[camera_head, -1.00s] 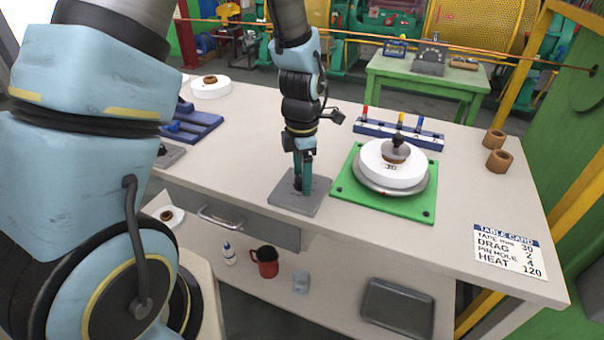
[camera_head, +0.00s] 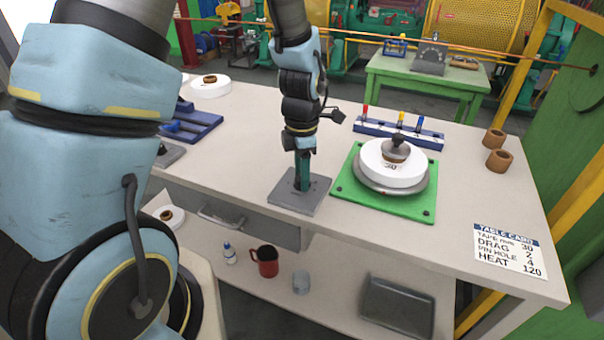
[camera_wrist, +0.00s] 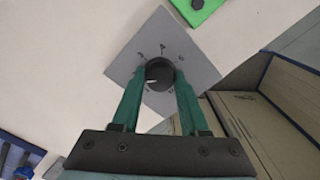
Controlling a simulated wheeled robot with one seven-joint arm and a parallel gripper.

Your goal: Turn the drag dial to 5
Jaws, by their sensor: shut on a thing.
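The drag dial is a round black knob (camera_wrist: 159,73) on a square grey plate (camera_wrist: 205,73). Small marks ring the knob, too small to read surely, and a faint light mark shows on its left side. In the head view the plate (camera_head: 283,196) lies near the front edge of the bench, and my gripper hides the knob. My gripper (camera_wrist: 160,73) is shut on the knob, with one green finger on each side. It also shows in the head view (camera_head: 302,187), pointing straight down at the plate.
Right of the plate a green base (camera_head: 425,207) carries a white disc (camera_head: 393,171). Behind stands a blue rack (camera_head: 398,134) with coloured pegs. A table card (camera_head: 507,252) reads DRAG 2. Two brown cylinders (camera_head: 497,150) stand far right. The bench between base and card is clear.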

